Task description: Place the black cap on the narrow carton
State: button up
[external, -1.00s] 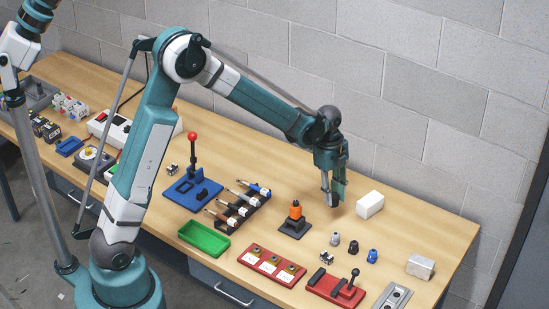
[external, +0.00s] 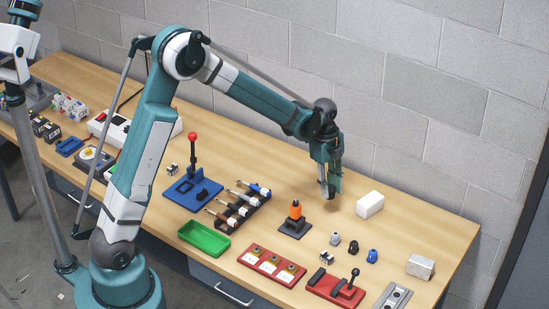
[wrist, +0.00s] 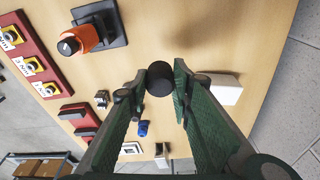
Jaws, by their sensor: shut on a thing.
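My gripper (external: 329,193) is above the table, between the orange-topped stand and a white carton. In the wrist view, my gripper (wrist: 159,82) is shut on a round black cap (wrist: 159,77), which sits between the fingertips. The cap is hard to make out in the external view. The white carton (external: 370,204) lies to the right of my gripper, apart from it; it also shows in the wrist view (wrist: 226,89), partly behind the right finger. A smaller pale box (external: 420,266) stands near the right end of the table. I cannot tell for certain which is the narrow carton.
The orange-topped stand (external: 295,219) is left of my gripper. Small grey (external: 335,239), dark (external: 353,247) and blue (external: 372,256) pieces stand in front. A red fixture (external: 336,287) and a green tray (external: 205,239) are nearer the front edge. Bare table surrounds the white carton.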

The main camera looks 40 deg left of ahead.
jog(key=w+a+r+n, duration=0.1)
jog(key=w+a, duration=0.2)
jog(key=a, duration=0.3)
jog(key=w+a+r+n+p, duration=0.1)
jog(key=w+a, duration=0.3)
jog(key=a, duration=0.3)
jog(key=w+a+r+n, duration=0.1)
jog(key=w+a, duration=0.2)
jog(key=a, duration=0.3)
notch_tip(320, 180, up, 10)
jog(key=n+t+p, duration=0.2)
jog(key=n+p, duration=0.2)
jog(key=n, duration=0.4)
send_over(169, 107)
jog(key=shift+s+a+r+y, duration=0.1)
jog(key=shift+s+a+y, duration=0.15)
jog(key=shift+a+y, duration=0.1)
jog(key=shift+f+p, duration=0.4)
jog(key=shift+f, duration=2.75)
jog(key=shift+f, duration=1.85)
